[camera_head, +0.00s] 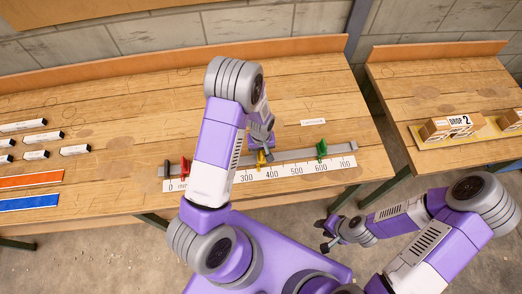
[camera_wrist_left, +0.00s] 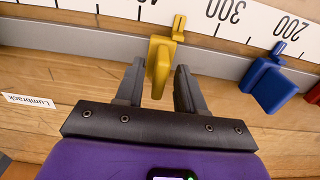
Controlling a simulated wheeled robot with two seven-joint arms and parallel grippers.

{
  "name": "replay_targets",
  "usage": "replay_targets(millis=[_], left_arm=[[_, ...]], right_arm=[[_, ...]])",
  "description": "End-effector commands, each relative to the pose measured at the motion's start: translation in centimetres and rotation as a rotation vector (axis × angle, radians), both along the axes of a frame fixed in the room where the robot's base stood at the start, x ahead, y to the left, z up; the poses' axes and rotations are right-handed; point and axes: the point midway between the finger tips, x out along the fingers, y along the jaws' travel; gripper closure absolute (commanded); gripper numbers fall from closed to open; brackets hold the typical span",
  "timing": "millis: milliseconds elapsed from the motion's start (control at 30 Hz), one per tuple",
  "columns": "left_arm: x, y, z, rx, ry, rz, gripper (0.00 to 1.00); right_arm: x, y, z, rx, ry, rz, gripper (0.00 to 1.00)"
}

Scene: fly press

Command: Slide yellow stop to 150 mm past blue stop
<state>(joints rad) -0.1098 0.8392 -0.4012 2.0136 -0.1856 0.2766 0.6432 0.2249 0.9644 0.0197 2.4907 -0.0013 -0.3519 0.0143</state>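The yellow stop (camera_head: 262,157) sits on the grey rail of the scale. It also shows in the left wrist view (camera_wrist_left: 160,66), its pointer near the 400 area; the exact reading is unclear. My left gripper (camera_wrist_left: 158,80) is open, with one finger on each side of the yellow stop's handle. The blue stop (camera_wrist_left: 273,84) is to the right in the left wrist view, its pointer between 200 and 300. My left arm hides it in the head view. My right gripper (camera_head: 325,236) hangs open and empty off the front of the bench.
A red stop (camera_head: 184,168) is near the scale's zero end and a green stop (camera_head: 322,149) near 600. A "Lumbrack" label (camera_wrist_left: 28,101) lies on the wood behind the rail. White blocks (camera_head: 35,139) and orange and blue strips lie at left. A second bench stands right.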

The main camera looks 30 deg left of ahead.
Motion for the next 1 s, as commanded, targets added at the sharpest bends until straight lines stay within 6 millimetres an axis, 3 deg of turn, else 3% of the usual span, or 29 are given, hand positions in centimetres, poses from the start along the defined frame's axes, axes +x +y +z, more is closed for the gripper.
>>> replay_targets(millis=[167,500,1000], left_arm=[[0.1,0.0,1.4,0.0,-0.002,0.0,0.62],[0.1,0.0,6.7,-0.001,-0.004,-0.001,0.62],[0.0,0.0,7.6,0.0,0.0,0.0,0.62]], right_arm=[[0.0,0.0,0.1,0.0,0.0,0.0,0.62],[0.0,0.0,0.3,0.0,0.0,0.0,0.62],[0.0,0.0,0.3,0.0,0.0,0.0,0.62]])
